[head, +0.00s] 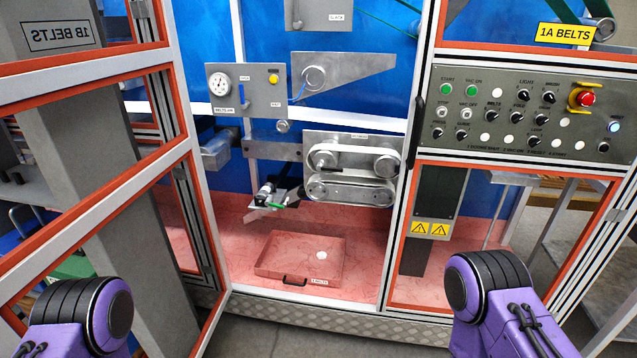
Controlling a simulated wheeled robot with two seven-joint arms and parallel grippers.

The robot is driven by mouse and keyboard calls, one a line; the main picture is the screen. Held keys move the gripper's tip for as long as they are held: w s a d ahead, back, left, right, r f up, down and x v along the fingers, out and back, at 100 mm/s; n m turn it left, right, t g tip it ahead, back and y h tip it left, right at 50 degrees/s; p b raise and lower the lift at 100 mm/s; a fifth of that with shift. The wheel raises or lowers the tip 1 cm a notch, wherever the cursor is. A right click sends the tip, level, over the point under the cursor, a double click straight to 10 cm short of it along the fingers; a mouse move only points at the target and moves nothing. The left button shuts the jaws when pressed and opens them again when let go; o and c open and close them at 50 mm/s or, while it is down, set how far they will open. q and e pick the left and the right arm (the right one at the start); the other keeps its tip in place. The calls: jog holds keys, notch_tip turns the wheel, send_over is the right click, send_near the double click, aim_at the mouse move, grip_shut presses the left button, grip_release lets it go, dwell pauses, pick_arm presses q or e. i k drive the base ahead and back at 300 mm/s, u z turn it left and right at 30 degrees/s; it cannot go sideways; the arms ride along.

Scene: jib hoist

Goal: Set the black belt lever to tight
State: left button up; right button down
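The metal belt unit (320,143) is mounted at the back of the open bay, right of centre in the head view. Pale belts (350,200) run around its upper and lower rollers. A small dark bar (332,168) lies about level between the two belt runs; it may be the black belt lever, but it is too small to tell its setting. Neither gripper is in view. Only purple and black parts of my arms show at the bottom left and bottom right, well in front of the bay and apart from the belt unit.
An orange-framed door (195,170) stands open on the left. A gauge panel (228,103) with a blue handle hangs left of the belt unit. A red tray (275,262) lies on the bay floor. A button panel (470,130) is fixed on the right.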

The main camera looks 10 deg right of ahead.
aim_at(325, 161)
jog(key=i, duration=1.65)
